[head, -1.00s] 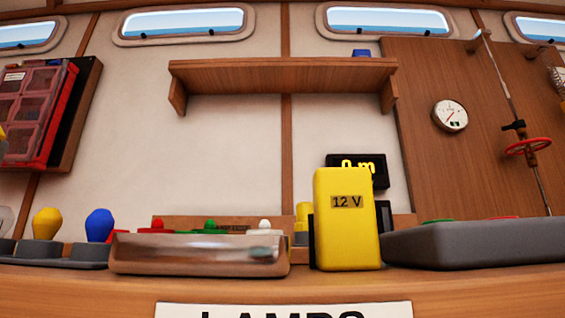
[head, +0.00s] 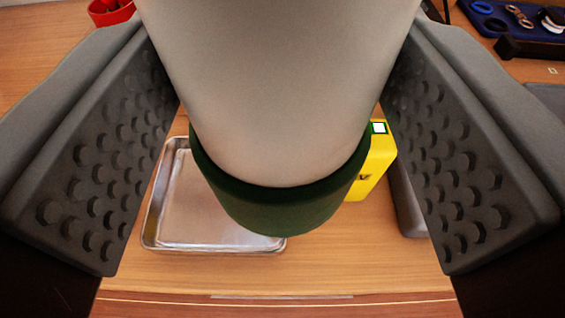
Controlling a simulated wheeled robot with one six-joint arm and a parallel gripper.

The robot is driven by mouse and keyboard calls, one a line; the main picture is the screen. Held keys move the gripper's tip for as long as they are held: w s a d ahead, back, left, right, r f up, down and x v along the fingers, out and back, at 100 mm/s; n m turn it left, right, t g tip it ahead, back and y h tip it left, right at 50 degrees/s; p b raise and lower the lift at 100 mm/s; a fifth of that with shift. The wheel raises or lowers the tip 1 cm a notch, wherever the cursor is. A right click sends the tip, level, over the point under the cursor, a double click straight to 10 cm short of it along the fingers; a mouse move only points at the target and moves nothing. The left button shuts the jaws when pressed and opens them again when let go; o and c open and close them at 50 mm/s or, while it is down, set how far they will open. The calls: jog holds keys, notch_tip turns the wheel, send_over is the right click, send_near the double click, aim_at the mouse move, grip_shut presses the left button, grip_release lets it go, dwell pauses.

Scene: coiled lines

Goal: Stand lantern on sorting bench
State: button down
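A pale, tapering body with a dark green rim at its far end fills the middle of the view; I take it to be the lantern (head: 280,90). It sits between the two studded grey fingers of my gripper (head: 285,160), and its sides appear to touch both, so the gripper looks shut on it. The lantern hangs above the wooden bench (head: 330,275), its green end over the bench top. It hides the middle of the bench and whatever lies behind it.
A shallow metal tray (head: 155,215) lies below the lantern to the left. A yellow box (head: 380,165) stands to the right, partly hidden, beside a grey object (head: 408,210). A red container (head: 108,14) is at top left, a blue tray (head: 490,22) at top right. Bare wood shows in front.

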notch_tip(320, 180, down, 10)
jog(key=shift+r, duration=0.15)
dwell(0.4)
jog(key=shift+f, duration=0.6)
jog(key=c, duration=0.7)
grip_release()
jog(key=shift+r, duration=0.2)
jog(key=s+r, duration=0.2)
jog(key=s, duration=1)
jog(key=shift+r, duration=0.35)
